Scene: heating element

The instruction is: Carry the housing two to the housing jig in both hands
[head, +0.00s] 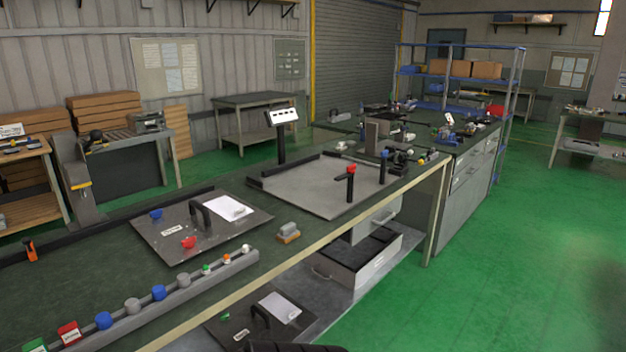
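A flat dark panel (165,245) with a black arched handle, a white sheet, a blue knob and a red knob lies on the bench. A similar dark panel (237,324) with a black handle and white sheet lies on the lower shelf, partly cut off by the bottom edge. I cannot tell which is housing two. A bare grey plate (310,185) with black edge rails, likely the housing jig, lies further along the bench; a red-topped and a blue-topped post stand at its right side. Neither gripper can be made out; only a dark ribbed shape shows at the bottom edge.
A grey strip (170,298) with several coloured knobs runs along the bench's front edge. A small grey block (288,231) sits between panel and plate. A small display (283,117) stands behind the plate. Green floor at right is clear.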

